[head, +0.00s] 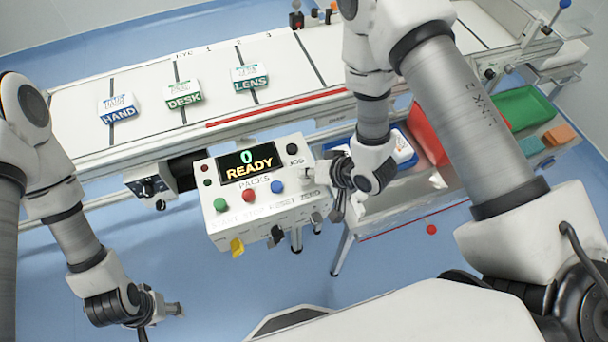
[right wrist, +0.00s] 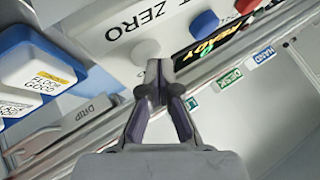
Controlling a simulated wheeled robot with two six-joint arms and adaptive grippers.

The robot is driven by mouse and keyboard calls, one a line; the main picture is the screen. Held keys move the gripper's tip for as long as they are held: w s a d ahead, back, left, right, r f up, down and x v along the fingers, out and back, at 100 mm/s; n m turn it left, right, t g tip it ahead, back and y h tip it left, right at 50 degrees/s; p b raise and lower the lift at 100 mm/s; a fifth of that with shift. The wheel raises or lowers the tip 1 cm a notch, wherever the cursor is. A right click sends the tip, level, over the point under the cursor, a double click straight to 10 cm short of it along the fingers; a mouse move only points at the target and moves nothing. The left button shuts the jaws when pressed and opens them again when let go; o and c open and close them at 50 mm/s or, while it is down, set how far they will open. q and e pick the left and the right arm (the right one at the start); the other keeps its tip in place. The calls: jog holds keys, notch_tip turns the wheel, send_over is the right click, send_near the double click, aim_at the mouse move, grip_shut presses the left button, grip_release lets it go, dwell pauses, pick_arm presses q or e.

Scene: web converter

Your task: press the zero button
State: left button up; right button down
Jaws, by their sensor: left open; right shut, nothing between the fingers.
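The control box (head: 262,215) shows a lit display (head: 249,163) reading 0 and READY. Its front row has a green button (head: 220,204), a red button (head: 249,195) and a blue button (head: 277,186). In the right wrist view a pale round zero button (right wrist: 147,50) sits beside the printed word ZERO. My right gripper (right wrist: 157,70) is shut and empty, its tips very close to the pale button; I cannot tell whether they touch. In the head view my right gripper (head: 318,174) is at the box's right end. My left gripper (head: 172,307) is open, low at left, away from the box.
A conveyor (head: 75,102) behind the box carries HAND (head: 118,108), DESK (head: 183,94) and LENS (head: 249,78) packs. A black JOG knob (head: 292,149) is close to my right gripper. Red (head: 428,135) and green (head: 523,108) bins stand at right.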

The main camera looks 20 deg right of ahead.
jog(key=shift+f, duration=0.1)
dwell(0.3)
jog(key=shift+r+p, duration=0.9)
jog(key=shift+r, duration=0.15)
notch_tip(320, 180, up, 5)
jog(key=p, duration=0.4)
jog(key=shift+r, duration=0.1)
